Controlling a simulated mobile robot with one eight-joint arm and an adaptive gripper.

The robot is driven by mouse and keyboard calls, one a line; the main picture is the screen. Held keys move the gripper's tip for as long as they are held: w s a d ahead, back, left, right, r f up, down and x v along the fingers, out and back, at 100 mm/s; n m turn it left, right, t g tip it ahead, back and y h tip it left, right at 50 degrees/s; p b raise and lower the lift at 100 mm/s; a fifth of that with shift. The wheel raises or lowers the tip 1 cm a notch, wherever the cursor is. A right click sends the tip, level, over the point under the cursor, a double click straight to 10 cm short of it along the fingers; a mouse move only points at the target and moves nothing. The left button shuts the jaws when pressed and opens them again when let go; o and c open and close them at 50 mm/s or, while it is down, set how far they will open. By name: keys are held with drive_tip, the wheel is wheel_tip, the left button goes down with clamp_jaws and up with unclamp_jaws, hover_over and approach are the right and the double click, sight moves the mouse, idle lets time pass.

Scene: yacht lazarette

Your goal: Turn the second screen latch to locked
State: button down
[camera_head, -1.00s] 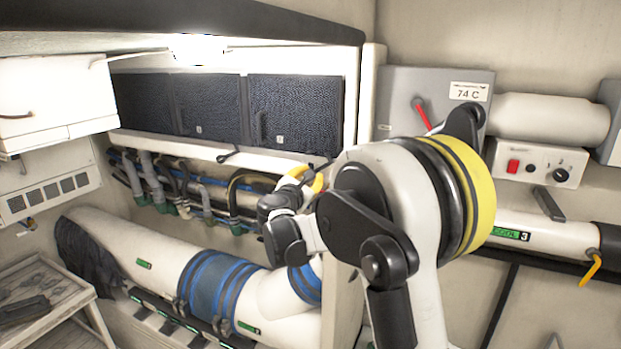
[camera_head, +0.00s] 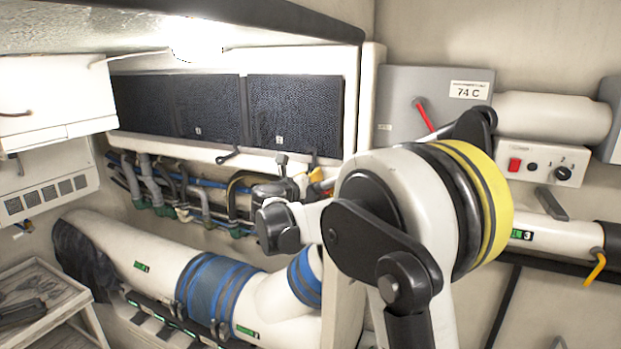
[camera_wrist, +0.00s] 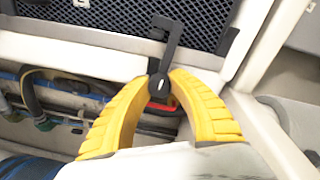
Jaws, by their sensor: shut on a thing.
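The second screen latch is a black lever on a round pivot. In the wrist view the latch (camera_wrist: 171,38) points up and slightly right from its pivot, overlapping the screen's lower edge. My gripper (camera_wrist: 164,77) has yellow ribbed fingers closed around the latch near its pivot, one fingertip on each side. In the head view the latch (camera_head: 313,158) shows as a small dark upright piece, and my gripper (camera_head: 318,176) is mostly hidden behind my arm. The other latch (camera_head: 228,155) sits further left on the white ledge, slanted. The mesh screen (camera_head: 295,112) is above.
Hoses and pipes (camera_head: 150,180) run below the ledge. A large white duct with a blue band (camera_head: 215,285) lies under them. A grey box with a red lever (camera_head: 424,115) and a switch panel (camera_head: 541,162) are on the right wall. A post (camera_wrist: 268,45) stands close right.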

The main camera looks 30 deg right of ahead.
drive_tip(key=shift+n, duration=0.5)
drive_tip(key=c, duration=1.2)
unclamp_jaws()
drive_tip(key=shift+o, duration=0.2)
drive_tip(key=v, duration=1.2)
